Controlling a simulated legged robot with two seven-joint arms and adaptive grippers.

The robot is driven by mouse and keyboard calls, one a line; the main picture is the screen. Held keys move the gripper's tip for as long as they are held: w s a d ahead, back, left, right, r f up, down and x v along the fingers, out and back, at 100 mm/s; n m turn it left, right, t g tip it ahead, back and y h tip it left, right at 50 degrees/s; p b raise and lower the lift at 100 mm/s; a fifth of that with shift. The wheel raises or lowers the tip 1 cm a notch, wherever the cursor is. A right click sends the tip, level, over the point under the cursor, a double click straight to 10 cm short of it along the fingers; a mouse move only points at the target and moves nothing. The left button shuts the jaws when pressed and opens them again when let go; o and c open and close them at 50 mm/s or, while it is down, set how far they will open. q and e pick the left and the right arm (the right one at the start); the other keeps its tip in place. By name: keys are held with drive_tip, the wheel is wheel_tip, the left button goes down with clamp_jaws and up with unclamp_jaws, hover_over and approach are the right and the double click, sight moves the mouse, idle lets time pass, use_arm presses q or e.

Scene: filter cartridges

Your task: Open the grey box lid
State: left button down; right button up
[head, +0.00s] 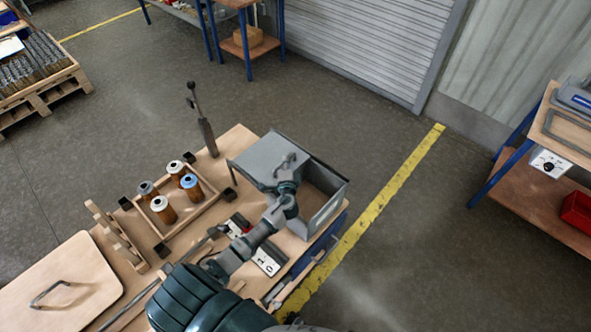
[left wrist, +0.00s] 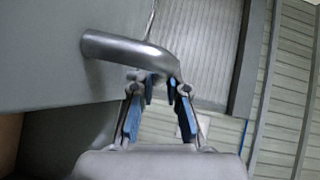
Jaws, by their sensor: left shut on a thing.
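The grey box (head: 326,214) stands at the right end of the wooden table. Its grey lid (head: 262,152) lies over the left part, and the brown inside shows on the right. I cannot tell whether the lid is slid or tilted. My left gripper (head: 289,163) reaches over the box and is shut on the lid handle. In the left wrist view the handle (left wrist: 125,48) is a bent metal bar on the lid (left wrist: 45,55), its end between the blue-padded fingers (left wrist: 160,88). My arm hides part of the box front. My right gripper is not in view.
A wooden tray (head: 205,208) with several capped cartridges stands left of the box. An upright tool (head: 205,130) stands behind it. A labelled block (head: 268,262) lies in front of the box. A wooden board with a handle (head: 62,285) is at the left. Floor beyond the box is clear.

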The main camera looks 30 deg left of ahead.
use_arm(q)
drive_tip(key=shift+s+d+f, duration=0.2)
drive_tip(key=shift+d+f, duration=0.1)
drive_tip(key=shift+f, duration=0.05)
drive_tip(key=c, duration=1.4)
unclamp_jaws()
drive_tip(key=shift+a, duration=0.15)
drive_tip(key=shift+o, duration=1.1)
drive_tip(key=shift+a, duration=0.15)
drive_tip(key=shift+w+a, duration=0.1)
drive_tip(key=shift+a, duration=0.15)
drive_tip(key=v, duration=1.1)
drive_tip(key=shift+s, duration=0.35)
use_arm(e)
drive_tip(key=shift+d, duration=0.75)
use_arm(q)
drive_tip(key=shift+d, duration=0.15)
